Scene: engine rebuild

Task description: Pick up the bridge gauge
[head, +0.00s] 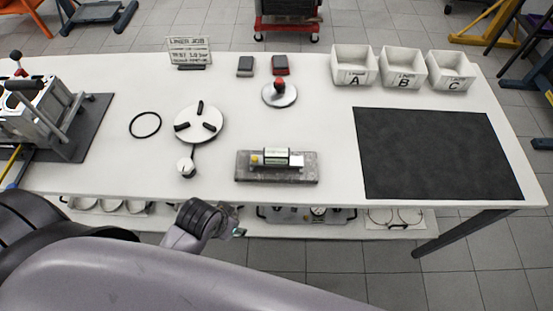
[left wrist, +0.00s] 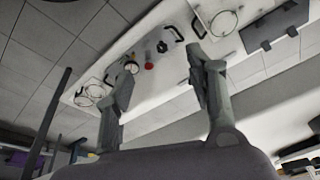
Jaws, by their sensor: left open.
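A small round dial gauge (head: 318,212) is on the shelf under the table's front edge in the head view; its lower part is hard to make out. A small dial (left wrist: 131,67) also shows in the left wrist view, beside a red knob (left wrist: 149,66). I cannot tell for sure which item is the bridge gauge. My left gripper (head: 238,228) is in front of the table's near edge, left of the dial gauge and apart from it. In the left wrist view its two fingers (left wrist: 158,78) are spread with nothing between them. My right gripper is not in view.
The tabletop holds a grey block with a labelled tool (head: 277,178), a three-pad disc (head: 199,123), a black ring (head: 145,125), bins A, B and C (head: 403,82) and a bare black mat (head: 437,155). The shelf (head: 345,229) also carries rings. A table leg (head: 455,236) stands right.

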